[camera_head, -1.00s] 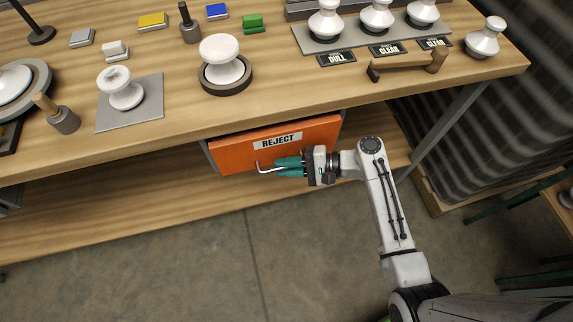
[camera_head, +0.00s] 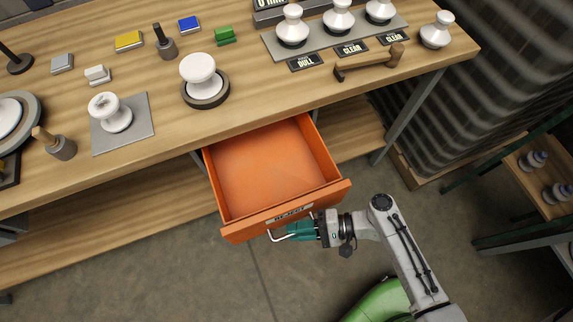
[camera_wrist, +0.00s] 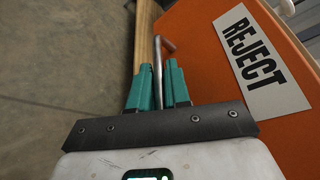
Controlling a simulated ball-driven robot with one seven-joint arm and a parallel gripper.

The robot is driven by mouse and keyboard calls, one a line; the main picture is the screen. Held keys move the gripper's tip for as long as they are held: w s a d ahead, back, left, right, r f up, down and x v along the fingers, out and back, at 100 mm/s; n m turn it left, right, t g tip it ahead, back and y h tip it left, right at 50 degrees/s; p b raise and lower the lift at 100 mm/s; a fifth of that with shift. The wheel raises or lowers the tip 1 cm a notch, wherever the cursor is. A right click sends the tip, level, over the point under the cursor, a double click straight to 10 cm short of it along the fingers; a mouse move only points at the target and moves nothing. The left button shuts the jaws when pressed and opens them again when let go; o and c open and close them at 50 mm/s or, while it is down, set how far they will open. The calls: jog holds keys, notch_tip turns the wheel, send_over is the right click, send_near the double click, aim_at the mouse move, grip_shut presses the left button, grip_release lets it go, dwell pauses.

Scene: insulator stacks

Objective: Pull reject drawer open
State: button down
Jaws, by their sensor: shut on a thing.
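The orange reject drawer (camera_head: 272,170) stands pulled well out from under the workbench, and its inside looks empty. Its front carries a white REJECT label (camera_head: 293,213), which also shows large in the wrist view (camera_wrist: 254,65). A bent metal handle (camera_head: 283,238) runs along the front. My gripper (camera_head: 293,231) is at the handle with its teal fingers shut on it. In the wrist view the handle bar (camera_wrist: 158,65) passes between the two teal fingers (camera_wrist: 158,88). Part of the handle is hidden by the fingers.
The wooden workbench (camera_head: 150,135) holds white insulators, coloured blocks and a wooden mallet (camera_head: 370,62). A lower shelf (camera_head: 110,220) runs beneath it. A side rack (camera_head: 530,175) with small insulators stands at right. The floor (camera_head: 230,285) before the drawer is clear.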

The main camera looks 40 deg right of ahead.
jog(key=s+a+p, duration=0.1)
jog(key=s+a, duration=0.1)
jog(key=s, duration=0.6)
jog(key=shift+a, duration=0.25)
jog(key=c, duration=1.4)
grip_release()
jog(key=shift+c, duration=0.2)
jog(key=shift+d, duration=0.1)
jog(key=b+v, duration=0.1)
jog(key=v, duration=0.9)
jog(key=shift+s+d, duration=0.25)
jog(key=shift+r, duration=0.1)
